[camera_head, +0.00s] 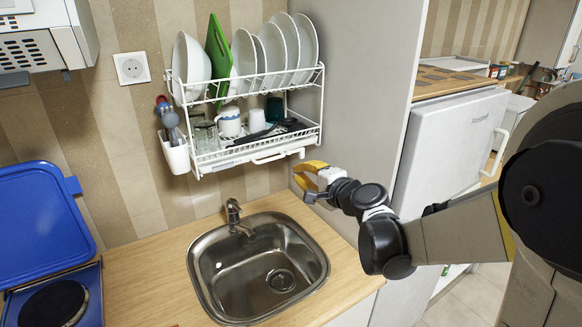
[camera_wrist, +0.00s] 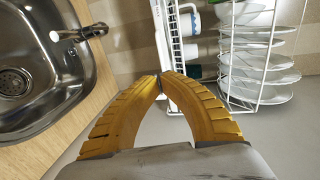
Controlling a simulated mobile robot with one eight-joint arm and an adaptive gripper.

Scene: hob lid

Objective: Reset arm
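My gripper (camera_head: 311,176) is at the end of my arm, raised beside the right end of the sink and below the dish rack. In the wrist view its yellow ribbed fingers (camera_wrist: 160,80) meet at the tips, with nothing seen between them. My arm reaches in from the right of the head view. The blue hob lid (camera_head: 38,222) stands open at the far left, behind the blue hob (camera_head: 92,289) with its dark burner plate (camera_head: 54,305). My gripper is well apart from both.
A white dish rack (camera_head: 258,155) with plates and cups hangs on the wall; it also shows close beyond my fingers in the wrist view (camera_wrist: 180,60). A steel sink (camera_head: 240,280) with a faucet (camera_head: 235,213) is set in the wooden counter (camera_head: 140,280). A white fridge (camera_head: 450,140) stands at right.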

